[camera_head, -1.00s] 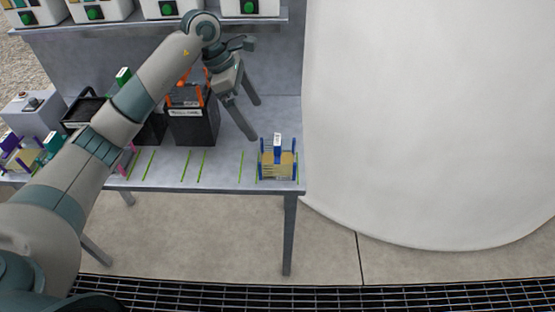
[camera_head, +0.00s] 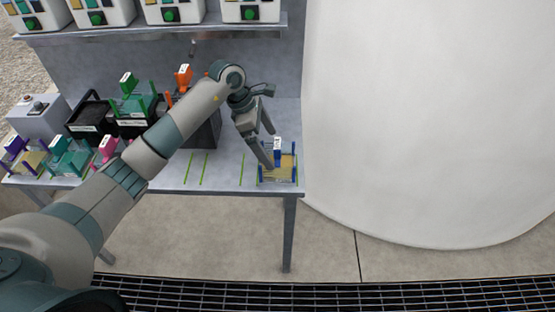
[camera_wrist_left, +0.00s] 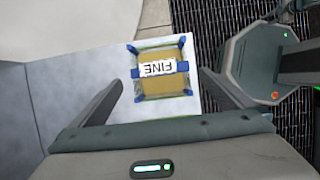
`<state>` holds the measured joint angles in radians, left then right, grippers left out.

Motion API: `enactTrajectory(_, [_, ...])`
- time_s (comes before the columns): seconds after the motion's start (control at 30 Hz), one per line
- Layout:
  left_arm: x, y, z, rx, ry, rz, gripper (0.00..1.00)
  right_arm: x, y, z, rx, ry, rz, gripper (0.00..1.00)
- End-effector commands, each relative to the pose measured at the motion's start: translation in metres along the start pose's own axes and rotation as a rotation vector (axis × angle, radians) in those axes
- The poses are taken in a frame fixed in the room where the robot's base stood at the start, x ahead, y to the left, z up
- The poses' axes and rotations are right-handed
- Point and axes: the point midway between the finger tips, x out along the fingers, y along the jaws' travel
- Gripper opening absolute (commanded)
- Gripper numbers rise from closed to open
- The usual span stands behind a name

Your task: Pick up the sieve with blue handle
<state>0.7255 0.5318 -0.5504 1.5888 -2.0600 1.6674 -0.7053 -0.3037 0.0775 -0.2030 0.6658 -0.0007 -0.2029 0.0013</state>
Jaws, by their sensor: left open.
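The sieve with blue handle (camera_head: 281,172) stands at the right front corner of the table. It has blue corner posts, a tan mesh and a white label on its handle. In the left wrist view the sieve (camera_wrist_left: 163,82) lies between and beyond my fingertips, and its label reads "FINE". My left gripper (camera_head: 271,150) is open and empty, just above and left of the sieve's handle. In the wrist view one finger of the left gripper (camera_wrist_left: 160,80) is on each side of the sieve, apart from it. My right gripper is not in view.
Sieves with teal (camera_head: 70,158), purple (camera_head: 27,160) and pink (camera_head: 107,150) handles stand along the table's left front. Black bins (camera_head: 90,118) are behind. A shelf (camera_head: 150,29) with white machines spans the back. The table front (camera_head: 222,178) left of the blue sieve is clear.

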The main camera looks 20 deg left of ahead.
Motion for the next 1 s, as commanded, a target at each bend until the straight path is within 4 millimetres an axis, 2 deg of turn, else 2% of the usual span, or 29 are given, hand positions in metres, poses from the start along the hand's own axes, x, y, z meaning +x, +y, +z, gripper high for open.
enactTrajectory(0.1, [0.012, 0.000, 0.001, -0.002, -0.001, -0.002, 1.00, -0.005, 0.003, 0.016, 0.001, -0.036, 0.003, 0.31])
enactTrajectory(0.27, [0.020, 0.000, 0.000, -0.001, 0.000, 0.001, 1.00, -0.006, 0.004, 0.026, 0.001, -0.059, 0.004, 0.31])
enactTrajectory(0.67, [0.022, 0.000, 0.001, -0.002, -0.001, 0.000, 1.00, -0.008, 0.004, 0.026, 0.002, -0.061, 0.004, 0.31])
enactTrajectory(0.83, [0.034, -0.001, 0.001, -0.003, -0.001, -0.004, 1.00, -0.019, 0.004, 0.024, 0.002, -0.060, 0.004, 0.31])
enactTrajectory(1.0, [0.055, -0.002, 0.001, -0.002, -0.002, -0.003, 1.00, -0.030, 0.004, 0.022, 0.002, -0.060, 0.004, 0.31])
